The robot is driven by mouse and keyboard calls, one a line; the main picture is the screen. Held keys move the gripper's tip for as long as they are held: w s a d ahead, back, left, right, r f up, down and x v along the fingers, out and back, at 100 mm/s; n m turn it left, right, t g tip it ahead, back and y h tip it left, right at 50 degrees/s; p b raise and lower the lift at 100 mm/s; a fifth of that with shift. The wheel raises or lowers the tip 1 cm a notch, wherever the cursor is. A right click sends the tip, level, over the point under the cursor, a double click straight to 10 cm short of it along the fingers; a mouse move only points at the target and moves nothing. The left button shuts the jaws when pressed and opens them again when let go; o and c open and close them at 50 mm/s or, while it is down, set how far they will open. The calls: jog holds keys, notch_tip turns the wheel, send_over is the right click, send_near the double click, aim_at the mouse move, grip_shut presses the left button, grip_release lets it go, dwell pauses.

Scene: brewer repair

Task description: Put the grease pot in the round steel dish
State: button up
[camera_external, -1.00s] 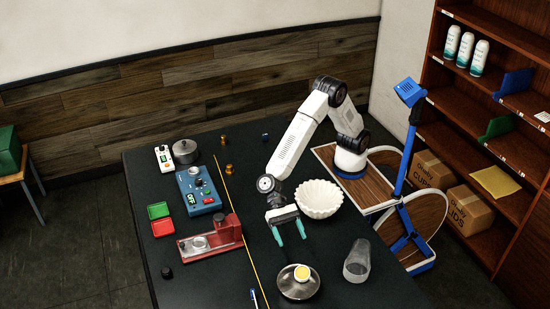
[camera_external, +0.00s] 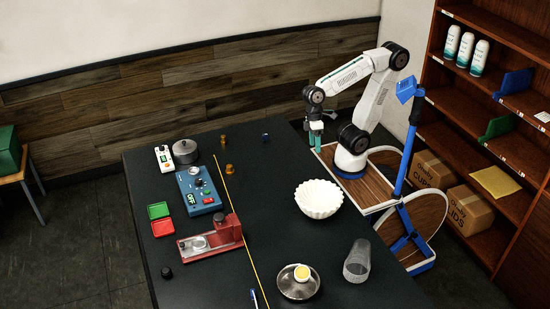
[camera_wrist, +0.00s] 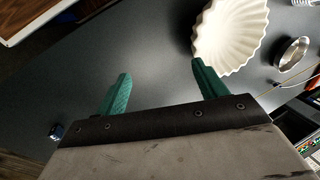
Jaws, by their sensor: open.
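The grease pot (camera_external: 302,273), a small pale pot with a yellow top, stands upright inside the round steel dish (camera_external: 289,291), near the table's front edge in the external view. My gripper (camera_external: 315,138) is far from both, over the table's far right corner beside my arm's base. In the wrist view its two green fingers (camera_wrist: 161,70) are spread with nothing between them. A round steel rim (camera_wrist: 293,52) shows at the right of the wrist view; I cannot make out the pot there.
A white fluted bowl (camera_external: 319,199) stands between my gripper and the dish. A clear tumbler (camera_external: 357,262) is right of the dish. A red stand (camera_external: 213,238), blue device (camera_external: 200,190) and a thin yellow strip (camera_external: 240,225) lie left. The middle of the table is clear.

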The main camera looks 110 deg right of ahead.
jog(key=s+d+f+n+h, duration=0.2)
jog(key=s+d+h, duration=0.1)
jog(key=s+d, duration=0.4)
jog(key=shift+d+t, duration=0.3)
jog(key=shift+d, duration=0.2)
dwell(0.9)
jog(key=shift+c, duration=1.1)
